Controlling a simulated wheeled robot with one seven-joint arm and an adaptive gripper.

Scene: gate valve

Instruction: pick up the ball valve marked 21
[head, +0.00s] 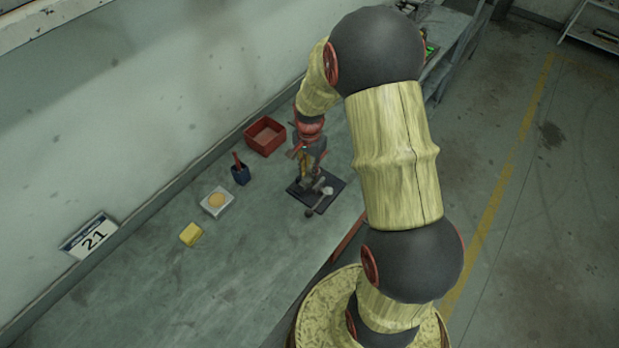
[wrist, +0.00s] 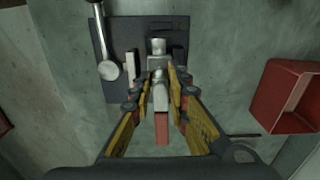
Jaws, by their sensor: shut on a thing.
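The ball valve (wrist: 161,128) shows in the wrist view as a silver metal body with a red lever pointing toward the camera. My gripper (wrist: 161,88) has its two yellow-and-black fingers closed on the valve's sides. A dark plate (wrist: 115,38) lies beyond and below the fingertips. I cannot tell whether the valve touches the plate. No number is readable on the valve. In the head view my gripper (head: 310,168) points down over the dark plate (head: 334,184) and mostly hides the valve.
A metal rod with a round end (wrist: 108,68) lies on the plate's left. A red bin (wrist: 290,92) stands to the right.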

